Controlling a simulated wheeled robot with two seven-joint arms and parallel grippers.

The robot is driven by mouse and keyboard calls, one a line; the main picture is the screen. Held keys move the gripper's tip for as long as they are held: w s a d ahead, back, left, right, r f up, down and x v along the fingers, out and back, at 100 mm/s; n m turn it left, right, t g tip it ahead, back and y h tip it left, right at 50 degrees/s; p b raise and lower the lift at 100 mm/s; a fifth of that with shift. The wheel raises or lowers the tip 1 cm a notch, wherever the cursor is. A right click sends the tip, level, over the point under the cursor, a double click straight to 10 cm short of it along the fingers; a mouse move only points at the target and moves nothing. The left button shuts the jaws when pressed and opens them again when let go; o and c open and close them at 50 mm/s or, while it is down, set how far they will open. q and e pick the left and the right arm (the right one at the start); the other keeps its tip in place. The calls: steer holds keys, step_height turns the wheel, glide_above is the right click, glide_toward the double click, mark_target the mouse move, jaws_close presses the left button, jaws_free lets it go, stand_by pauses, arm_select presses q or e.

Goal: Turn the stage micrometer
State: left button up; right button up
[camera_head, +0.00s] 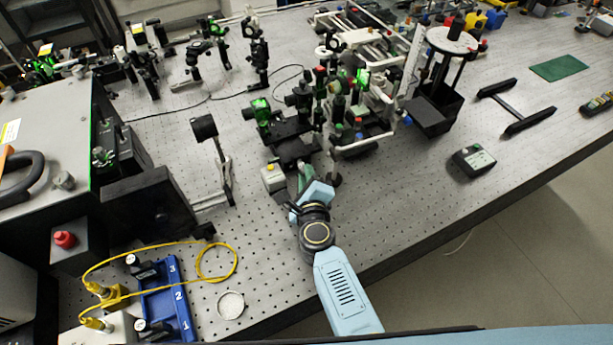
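My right gripper (304,181) reaches in from the bottom of the head view to the near end of a black stage assembly (292,149) on the optical bench. Its wrist and light blue housing hide most of the fingers, so I cannot tell whether they are open or shut. The stage micrometer cannot be made out clearly; it may be hidden by the gripper. My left gripper is not in view.
Optical mounts and a white-railed assembly (366,140) crowd the space behind and right of the stage. A black plate on a post (205,127) stands to the left. A blue numbered rack (165,297) and yellow fibre (217,276) lie at lower left. The bench's front right is mostly bare.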

jaws_close()
steer(key=shift+r+m+p, duration=0.15)
steer(key=shift+m+p, duration=0.15)
steer(key=shift+p, duration=0.25)
steer(key=shift+m+g+y, duration=0.3)
steer(key=o, duration=0.7)
jaws_free()
steer(key=p+v, duration=0.4)
steer(key=v, duration=0.9)
steer(key=shift+s, duration=0.2)
